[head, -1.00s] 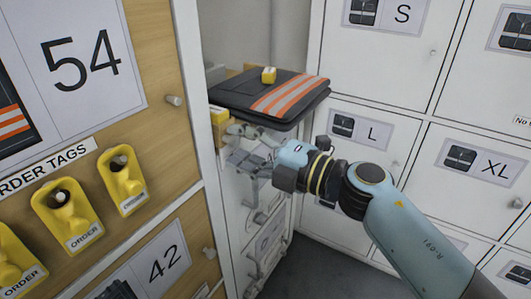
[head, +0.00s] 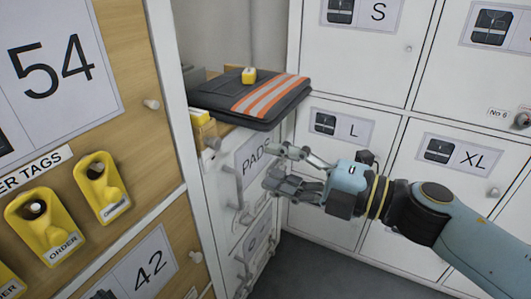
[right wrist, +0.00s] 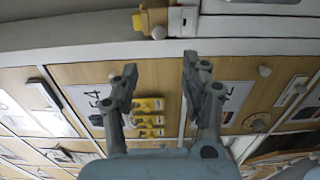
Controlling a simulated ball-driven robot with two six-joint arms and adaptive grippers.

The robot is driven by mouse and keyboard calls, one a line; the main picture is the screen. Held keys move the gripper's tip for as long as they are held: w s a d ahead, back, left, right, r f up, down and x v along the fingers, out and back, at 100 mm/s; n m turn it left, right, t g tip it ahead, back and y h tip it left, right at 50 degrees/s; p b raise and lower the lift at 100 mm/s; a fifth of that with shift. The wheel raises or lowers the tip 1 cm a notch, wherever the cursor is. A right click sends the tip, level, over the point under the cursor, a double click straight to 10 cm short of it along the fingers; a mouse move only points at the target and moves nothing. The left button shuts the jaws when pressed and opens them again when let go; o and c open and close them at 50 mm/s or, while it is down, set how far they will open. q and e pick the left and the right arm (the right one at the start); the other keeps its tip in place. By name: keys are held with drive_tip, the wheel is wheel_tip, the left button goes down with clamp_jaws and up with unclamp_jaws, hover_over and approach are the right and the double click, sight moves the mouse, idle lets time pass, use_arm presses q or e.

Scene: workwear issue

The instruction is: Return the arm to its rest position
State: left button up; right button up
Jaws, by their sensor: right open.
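My right gripper (head: 280,170) is in the middle of the head view, in front of the white PADS drawer front (head: 252,160). Its fingers are spread with nothing between them, and they point left. Its arm comes in from the right. In the right wrist view the two open fingers (right wrist: 160,85) stand apart, with wooden doors and yellow tag holders beyond. My left gripper is not in view.
White lockers marked S, L (head: 338,128) and XL (head: 455,158) stand behind and right of the arm. On the left, a wooden cabinet (head: 130,105) carries yellow order-tag holders (head: 100,185). A yellow box (head: 200,117) sits at the counter edge. Grey floor shows below.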

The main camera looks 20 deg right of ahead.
drive_tip(key=shift+r, duration=0.1)
drive_tip(key=s+d+f+m+g+h+p, duration=0.1)
drive_tip(key=s+d+f+m+h, duration=0.3)
drive_tip(key=f, duration=0.6)
drive_tip(key=s+d+f+m+g+h+p, duration=0.1)
drive_tip(key=s+d+f+m+h, duration=0.1)
drive_tip(key=f+m, duration=0.55)
drive_tip(key=s+d+f+m+g+h, duration=0.1)
drive_tip(key=s+d+f+m+h, duration=0.25)
drive_tip(key=f, duration=0.75)
drive_tip(key=s+f+m+g, duration=0.3)
drive_tip(key=s+f, duration=0.3)
drive_tip(key=s, duration=0.5)
drive_tip(key=s+d+f+m+g+h, duration=0.1)
drive_tip(key=s+f+m+g, duration=0.2)
drive_tip(key=s+f, duration=0.3)
drive_tip(key=s+d+f+m+g+h+p, duration=0.1)
drive_tip(key=s+f+m+g, duration=0.3)
drive_tip(key=s, duration=1.2)
wheel_tip(320, 180, down, 2)
drive_tip(key=shift+s+d+f+g, duration=0.15)
drive_tip(key=shift+s+d+g, duration=0.05)
drive_tip(key=shift+s+g, duration=0.2)
drive_tip(key=shift+w+h, duration=0.1)
drive_tip(key=shift+h, duration=0.15)
